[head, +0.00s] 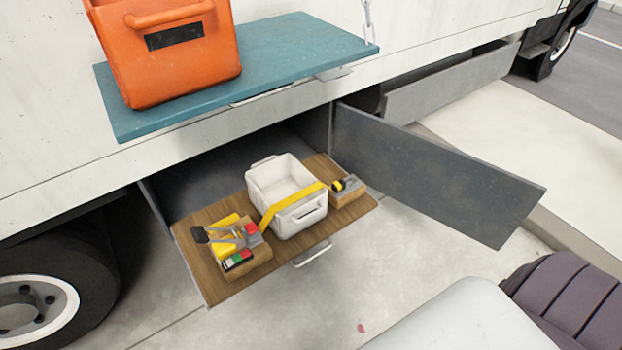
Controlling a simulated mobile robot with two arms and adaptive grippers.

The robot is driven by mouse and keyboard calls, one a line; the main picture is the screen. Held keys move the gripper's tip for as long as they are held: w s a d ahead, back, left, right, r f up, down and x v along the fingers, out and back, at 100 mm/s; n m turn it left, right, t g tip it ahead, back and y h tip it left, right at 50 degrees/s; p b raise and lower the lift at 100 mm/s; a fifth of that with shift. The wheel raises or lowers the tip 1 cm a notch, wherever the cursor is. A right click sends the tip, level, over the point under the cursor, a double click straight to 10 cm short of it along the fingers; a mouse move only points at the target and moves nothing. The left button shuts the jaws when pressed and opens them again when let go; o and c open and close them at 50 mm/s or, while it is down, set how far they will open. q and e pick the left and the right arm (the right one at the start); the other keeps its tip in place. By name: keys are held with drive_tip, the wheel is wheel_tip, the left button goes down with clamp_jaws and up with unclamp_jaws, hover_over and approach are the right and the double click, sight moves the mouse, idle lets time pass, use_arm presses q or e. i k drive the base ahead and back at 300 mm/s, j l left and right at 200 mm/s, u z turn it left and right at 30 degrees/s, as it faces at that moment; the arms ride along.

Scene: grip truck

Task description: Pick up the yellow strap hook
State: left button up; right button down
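A yellow strap (294,199) runs over the front of a white bin (282,222) on a wooden drawer board (290,265). At its right end a small black and yellow piece (339,185), perhaps the strap hook, sits by a grey metal part on a wooden block (349,196). At its left end is a grey ratchet-like part with a red piece (251,229) on another wooden block (249,262). The hook's exact shape is too small to tell. Neither of my grippers is in view.
The drawer sticks out of an open truck compartment. A grey door (435,175) stands open on its right. Above is a teal shelf (290,60) with an orange bin (185,65). A wheel (40,300) is at the lower left.

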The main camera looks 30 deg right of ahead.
sight(340, 185)
drive_tip(key=z, duration=1.2)
